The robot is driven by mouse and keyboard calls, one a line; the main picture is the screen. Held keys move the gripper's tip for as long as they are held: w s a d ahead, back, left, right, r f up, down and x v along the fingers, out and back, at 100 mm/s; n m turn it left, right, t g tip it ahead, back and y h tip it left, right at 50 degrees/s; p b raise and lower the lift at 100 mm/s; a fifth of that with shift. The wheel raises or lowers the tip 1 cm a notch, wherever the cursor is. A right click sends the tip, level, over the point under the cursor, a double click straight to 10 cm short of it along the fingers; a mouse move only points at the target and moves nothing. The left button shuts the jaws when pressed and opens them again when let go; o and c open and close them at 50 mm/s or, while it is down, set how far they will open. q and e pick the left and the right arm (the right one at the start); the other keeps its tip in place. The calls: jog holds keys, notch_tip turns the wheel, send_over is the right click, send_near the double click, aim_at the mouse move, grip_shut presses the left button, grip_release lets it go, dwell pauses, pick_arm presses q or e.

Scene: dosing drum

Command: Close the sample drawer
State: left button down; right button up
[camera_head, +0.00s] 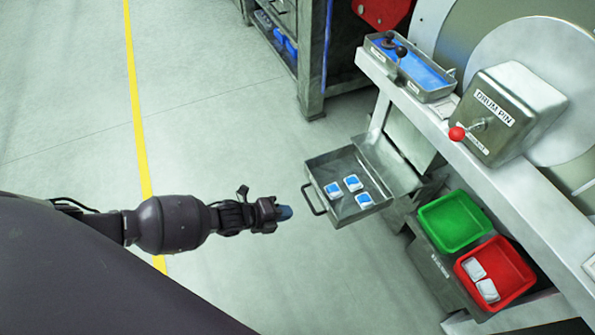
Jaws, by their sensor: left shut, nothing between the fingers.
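The sample drawer (322,165) is a grey metal tray pulled out from the machine's side. It has a dark bar handle (313,201) on its left face. Several small blue-and-white items lie inside, among them one near the middle (352,183). My left gripper (287,212) comes in from the left, with its bluish fingertips shut and empty. The fingertips point at the drawer's handle and look a short gap to its left in the picture. My right gripper is not in view.
A green bin (425,221) and a red bin (522,281) holding white items stand right of the drawer. A "DRUM PIN" box (520,85) with a red-knobbed lever and a blue-lined tray (440,93) sit above. Open floor with a yellow line (137,110) lies left.

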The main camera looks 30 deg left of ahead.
aim_at(327, 204)
pick_arm(q)
jog(key=b+x, duration=0.1)
jog(key=x, duration=0.2)
jog(key=b+x, duration=0.1)
jog(key=x, duration=0.3)
jog(key=b+x, duration=0.1)
jog(key=x, duration=0.2)
jog(key=shift+w+d+r, duration=0.2)
jog(key=shift+w+d, duration=0.2)
jog(key=shift+d, duration=0.05)
jog(key=shift+w+d+r, duration=0.15)
jog(key=shift+w+d, duration=0.25)
jog(key=shift+w, duration=0.2)
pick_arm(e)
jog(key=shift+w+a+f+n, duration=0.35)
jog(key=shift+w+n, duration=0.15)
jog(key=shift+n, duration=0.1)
